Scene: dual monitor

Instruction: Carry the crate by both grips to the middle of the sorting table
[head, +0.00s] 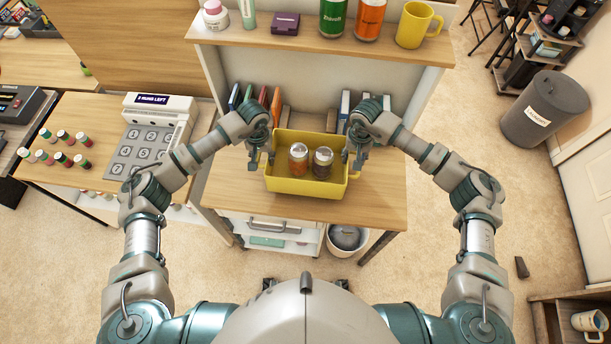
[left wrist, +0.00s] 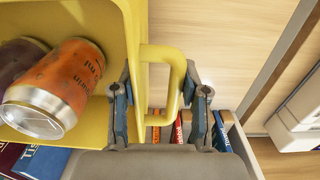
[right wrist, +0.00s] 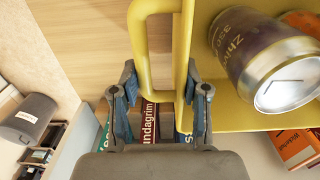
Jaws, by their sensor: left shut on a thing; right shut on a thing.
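The yellow crate (head: 306,187) is over the front part of the wooden table (head: 385,205), below the shelf. Inside it stand an orange can (head: 298,160) and a dark purple can (head: 322,162). My left gripper (head: 266,161) is at the crate's left grip, a yellow loop (left wrist: 172,53) that lies between its fingers in the left wrist view. My right gripper (head: 346,158) is at the right grip, a matching loop (right wrist: 138,50) in the right wrist view. I cannot tell whether the crate's underside touches the table.
Several books (head: 273,105) stand behind the crate under a shelf (head: 280,34) with cans and a yellow mug (head: 415,25). A side counter at left holds a keypad machine (head: 150,135) and small bottles. The tabletop is bare on both sides of the crate.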

